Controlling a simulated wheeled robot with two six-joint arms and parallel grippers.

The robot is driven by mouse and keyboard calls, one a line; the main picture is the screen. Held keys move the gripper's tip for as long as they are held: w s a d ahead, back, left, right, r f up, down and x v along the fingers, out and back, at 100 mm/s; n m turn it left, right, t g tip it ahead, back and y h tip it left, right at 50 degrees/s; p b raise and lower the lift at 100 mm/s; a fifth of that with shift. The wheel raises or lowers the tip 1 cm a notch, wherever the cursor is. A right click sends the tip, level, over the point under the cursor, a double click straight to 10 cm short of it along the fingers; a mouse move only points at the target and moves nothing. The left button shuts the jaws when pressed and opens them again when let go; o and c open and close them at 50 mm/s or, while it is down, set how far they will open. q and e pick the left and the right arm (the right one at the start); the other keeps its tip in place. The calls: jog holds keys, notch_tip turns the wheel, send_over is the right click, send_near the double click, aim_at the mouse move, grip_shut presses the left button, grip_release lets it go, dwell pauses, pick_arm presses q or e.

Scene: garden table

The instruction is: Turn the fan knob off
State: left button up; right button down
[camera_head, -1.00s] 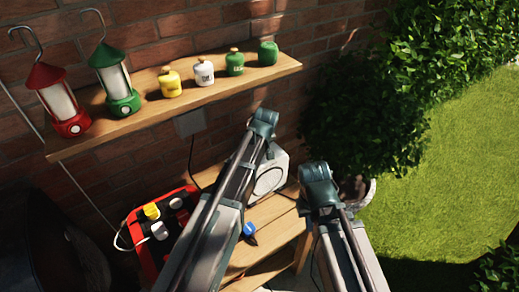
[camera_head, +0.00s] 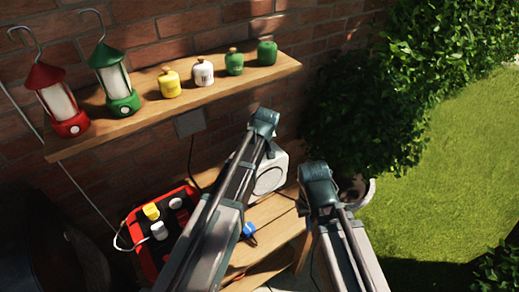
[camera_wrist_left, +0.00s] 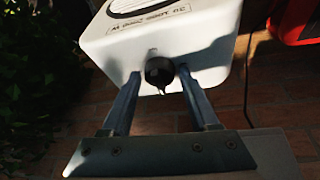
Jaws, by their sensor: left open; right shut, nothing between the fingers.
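The white fan unit (camera_head: 271,176) stands on the wooden bench, partly behind my left arm in the head view. In the left wrist view the fan housing (camera_wrist_left: 205,50) fills the top, with its round grille at the upper edge. The black knob (camera_wrist_left: 159,71) sticks out of the housing below a printed label. My left gripper (camera_wrist_left: 158,77) is open, with one finger on each side of the knob. Contact with the knob cannot be told. In the head view, my right arm and gripper (camera_head: 319,184) are at centre right, apart from the fan; the fingertips are not clear.
A shelf (camera_head: 220,97) above holds two lanterns and several small canisters. A red crate (camera_head: 143,252) with bottles and a blue-topped item (camera_head: 248,230) are on the bench (camera_head: 275,225). A shrub and potted plant (camera_head: 360,190) stand at right.

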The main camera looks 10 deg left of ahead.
pick_arm(q)
jog(key=p+v, duration=1.2)
jog(key=v, duration=0.2)
jog(key=shift+p, duration=0.35)
jog(key=shift+d+f, duration=0.1)
jog(key=shift+f, duration=0.05)
jog(key=s+d+f+m+g+b, duration=0.2)
jog(key=s+f+m+b, duration=0.3)
jog(key=s, duration=0.6)
jog(key=s+d+f+m+g+b, duration=0.2)
jog(key=s+d+f+m+b, duration=0.2)
jog(key=s, duration=0.6)
notch_tip(320, 180, down, 3)
jog(key=shift+s+r+m+h+b, duration=0.3)
jog(key=shift+m+b, duration=0.25)
jog(key=shift+m, duration=0.35)
